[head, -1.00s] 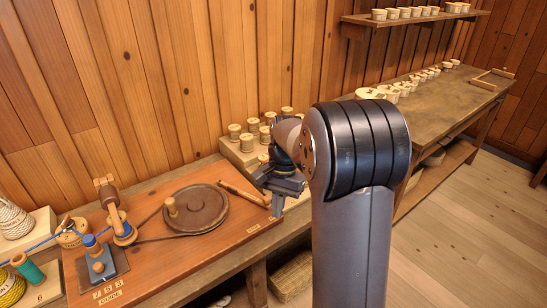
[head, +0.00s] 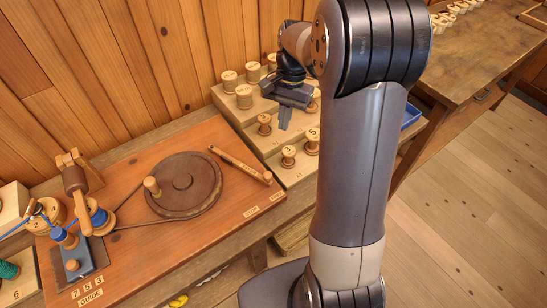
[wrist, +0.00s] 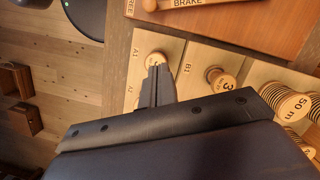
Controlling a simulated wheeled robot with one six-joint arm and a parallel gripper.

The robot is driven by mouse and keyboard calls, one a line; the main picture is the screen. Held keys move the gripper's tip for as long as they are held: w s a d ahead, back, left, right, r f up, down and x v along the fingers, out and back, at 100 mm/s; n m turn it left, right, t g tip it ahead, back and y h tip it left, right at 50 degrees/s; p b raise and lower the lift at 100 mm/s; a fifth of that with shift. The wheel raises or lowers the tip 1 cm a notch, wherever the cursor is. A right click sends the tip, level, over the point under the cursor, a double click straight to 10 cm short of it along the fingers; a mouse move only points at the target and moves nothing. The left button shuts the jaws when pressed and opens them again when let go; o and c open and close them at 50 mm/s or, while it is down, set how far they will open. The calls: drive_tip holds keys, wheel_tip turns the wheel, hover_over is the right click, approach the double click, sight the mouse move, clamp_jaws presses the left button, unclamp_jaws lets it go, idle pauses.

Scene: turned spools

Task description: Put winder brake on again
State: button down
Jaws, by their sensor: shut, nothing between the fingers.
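The winder is a wooden board (head: 130,245) with a dark round wheel (head: 195,190). Its brake is a slim wooden lever (head: 238,162) with a knob (head: 268,177) at its end, near the board's right edge. In the wrist view the knob (wrist: 150,5) shows at the top edge near a cut-off label ending in "REE", with "BRAKE" farther right. My gripper (head: 284,124) is shut and empty, in the air beside the lever, over the stepped spool rack. In the wrist view my fingertips (wrist: 158,72) overlap a spool by label A1.
The stepped rack (head: 235,107) of several spools stands right of the board. At the left are a guide block (head: 73,265) and spools with blue thread (head: 100,218). A bench (head: 480,60) is at the right, with a blue tray (head: 411,115) near it. Open floor lies at lower right.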

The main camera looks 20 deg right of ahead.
drive_tip(key=x, duration=1)
drive_tip(key=shift+s, duration=0.1)
drive_tip(key=s+a, duration=0.1)
drive_tip(key=s+a+p, duration=0.1)
drive_tip(key=s, duration=0.1)
drive_tip(key=shift+a+f, duration=0.15)
drive_tip(key=shift+a, duration=0.15)
drive_tip(key=shift+s+a, duration=0.1)
drive_tip(key=shift+a, duration=0.1)
drive_tip(key=s+a+m, duration=0.1)
drive_tip(key=a, duration=0.1)
drive_tip(key=s+a+m, duration=0.2)
drive_tip(key=s+a, duration=0.1)
drive_tip(key=shift+a+t, duration=0.3)
drive_tip(key=shift+s+a, duration=0.2)
drive_tip(key=shift+a, duration=0.1)
drive_tip(key=shift+s, duration=0.1)
